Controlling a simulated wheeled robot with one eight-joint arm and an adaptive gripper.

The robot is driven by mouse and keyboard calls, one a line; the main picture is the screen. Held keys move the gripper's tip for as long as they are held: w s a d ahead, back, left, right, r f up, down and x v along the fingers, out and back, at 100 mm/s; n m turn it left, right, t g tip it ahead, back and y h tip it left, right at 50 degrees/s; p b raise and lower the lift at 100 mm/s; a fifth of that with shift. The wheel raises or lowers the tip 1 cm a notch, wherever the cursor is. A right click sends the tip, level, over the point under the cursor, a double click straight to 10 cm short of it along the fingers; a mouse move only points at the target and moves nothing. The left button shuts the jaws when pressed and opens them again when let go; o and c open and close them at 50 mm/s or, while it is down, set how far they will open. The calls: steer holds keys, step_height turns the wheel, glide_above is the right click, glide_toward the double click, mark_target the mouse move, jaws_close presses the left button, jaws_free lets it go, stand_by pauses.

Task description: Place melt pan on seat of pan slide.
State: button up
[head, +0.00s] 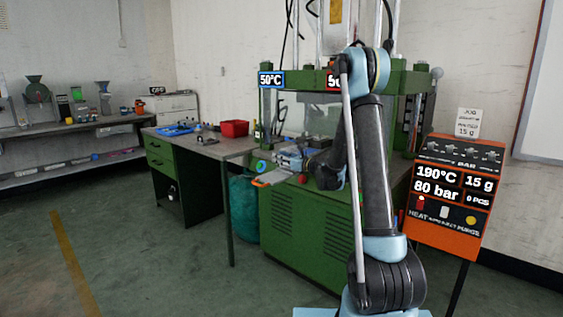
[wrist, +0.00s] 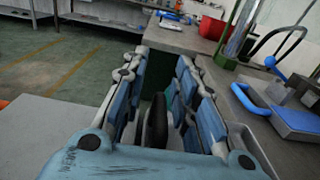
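My gripper (wrist: 163,62) has its blue-padded fingers apart in the wrist view, with a gap between them. A dark rounded piece (wrist: 155,122) shows low between the fingers; I cannot tell whether it is part of the gripper or a handle. I cannot make out the melt pan in either view. In the head view my gripper is by the front left of the green press, partly lost against it. A grey plate with an orange end (head: 271,178) sticks out there; I cannot tell whether it is the pan slide. No seat can be made out.
A blue handle (wrist: 250,98) on a grey block is close on the right in the wrist view. A red bin (head: 235,128) and blue tray (head: 176,130) are on the bench to the left. An orange panel (head: 446,205) stands right of my arm. Open floor lies left.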

steer(key=shift+r, duration=0.35)
steer(key=v, duration=1.2)
steer(key=s+d+f+n+g+h, duration=0.2)
steer(key=s+n+g+h, duration=0.3)
steer(key=s+n, duration=1.25)
steer(key=s+d+f+n+g+h, duration=0.1)
steer(key=s+d+f+n+h, duration=0.1)
steer(key=s+d, duration=0.3)
steer(key=s+d+f+n+g+h, duration=0.1)
steer(key=s+d+f+n+h, duration=0.2)
steer(key=s, duration=1)
steer(key=s+d+f+n+g+h, duration=0.1)
steer(key=s+d+f+n+h, duration=0.2)
steer(key=s+d, duration=0.5)
steer(key=shift+s+d+f+g+h, duration=0.15)
steer(key=shift+s+f+g+h, duration=0.25)
steer(key=shift+s+f+h, duration=0.45)
steer(key=shift+s+r+y, duration=0.1)
steer(key=shift+y, duration=0.15)
